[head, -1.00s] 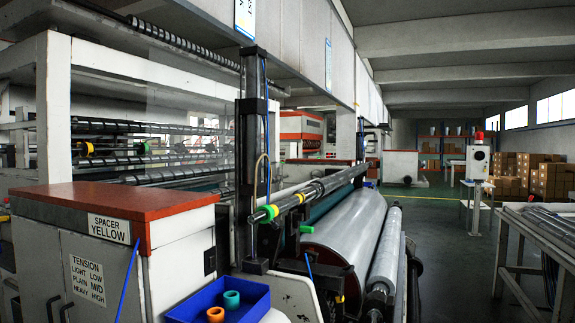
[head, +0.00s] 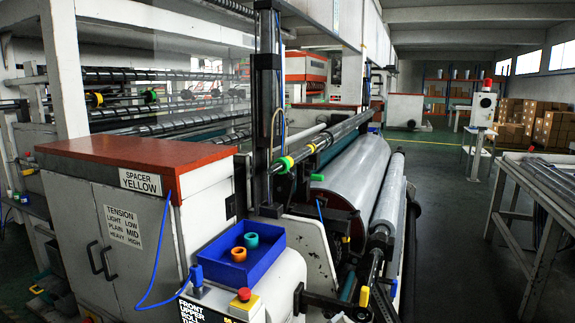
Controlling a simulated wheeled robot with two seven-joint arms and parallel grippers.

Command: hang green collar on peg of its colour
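A green block (head: 317,177) sticks out just below that shaft. I cannot tell which of these green parts is the green collar. I make out no peg for certain. Neither of my grippers is in view.
A cabinet with a red top (head: 135,160) and a "SPACER YELLOW" label stands at left. A red button (head: 244,294) is in front of the tray, and a blue cable loops down the cabinet. A grey table (head: 545,172) stands at right. The floor between is clear.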

